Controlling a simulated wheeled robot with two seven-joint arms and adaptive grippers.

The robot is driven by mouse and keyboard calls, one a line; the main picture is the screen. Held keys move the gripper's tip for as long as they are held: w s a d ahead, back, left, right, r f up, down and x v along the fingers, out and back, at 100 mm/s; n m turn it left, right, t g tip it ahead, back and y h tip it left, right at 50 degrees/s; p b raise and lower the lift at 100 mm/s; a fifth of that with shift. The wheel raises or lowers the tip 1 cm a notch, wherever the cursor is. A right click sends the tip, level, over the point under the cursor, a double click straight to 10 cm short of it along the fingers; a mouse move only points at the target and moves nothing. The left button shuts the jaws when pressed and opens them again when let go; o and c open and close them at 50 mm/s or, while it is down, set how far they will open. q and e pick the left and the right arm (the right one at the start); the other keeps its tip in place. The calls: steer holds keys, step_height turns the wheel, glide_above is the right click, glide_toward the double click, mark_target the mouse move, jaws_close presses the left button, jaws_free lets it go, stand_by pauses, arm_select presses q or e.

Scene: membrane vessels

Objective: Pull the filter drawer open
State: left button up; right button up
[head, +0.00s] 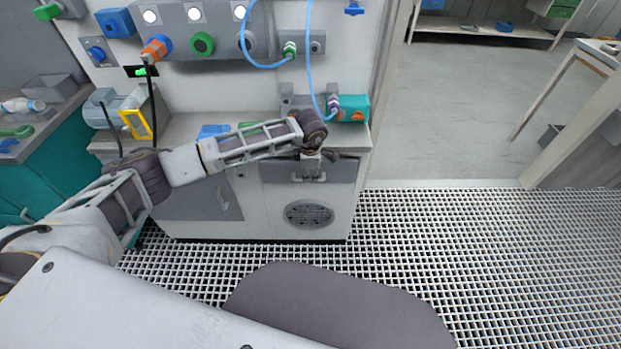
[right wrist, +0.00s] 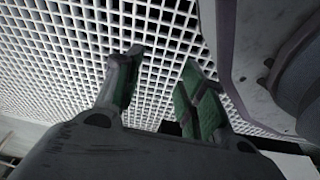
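A grey drawer front (head: 345,171), which I take to be the filter drawer, sits high in the right part of the white cabinet under the counter. It looks flush with the cabinet. My left arm reaches across to it in the head view. My left gripper (head: 312,172) is at the drawer's handle, in front of the drawer face. The gripper and wrist hide much of the handle, and I cannot tell whether the fingers close on it. My right gripper (right wrist: 162,64) shows in the right wrist view, its green-padded fingers apart with nothing between them, above the grating.
Below the drawer is a round vent (head: 308,214). A grey door panel (head: 222,197) is to its left. Blue hoses (head: 309,60) hang above the counter, beside a teal and orange part (head: 353,108). The grating floor (head: 430,235) is clear in front and right.

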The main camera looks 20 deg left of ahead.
mark_target(310, 181)
arm_select(q)
steer(key=shift+w+a+f, duration=0.1)
steer(key=shift+w+f, duration=0.1)
steer(key=shift+f, duration=0.85)
steer(key=shift+w+f, duration=0.2)
steer(key=shift+f, duration=0.8)
jaws_close()
